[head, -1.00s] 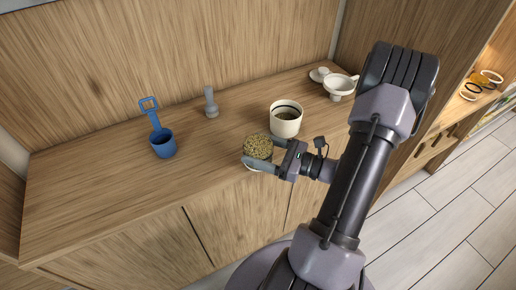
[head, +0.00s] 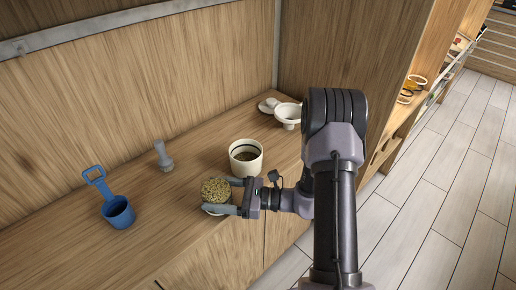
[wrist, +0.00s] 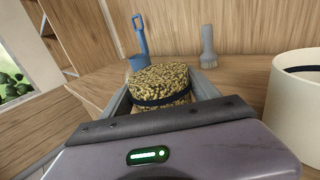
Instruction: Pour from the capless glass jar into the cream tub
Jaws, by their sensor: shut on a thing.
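The capless glass jar (head: 216,190) is filled to the top with greenish-yellow grains. It is upright near the counter's front edge. My gripper (head: 214,197) is shut on the jar, one finger on each side. In the wrist view the tub (wrist: 296,115) is at the right edge, apart from the jar.
A blue scoop (head: 118,212) stands at the left of the counter, and a grey brush (head: 162,155) stands behind the jar. A white funnel (head: 288,114) and a small white piece (head: 269,105) are at the back right. Bare counter (head: 165,215) lies left of the jar.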

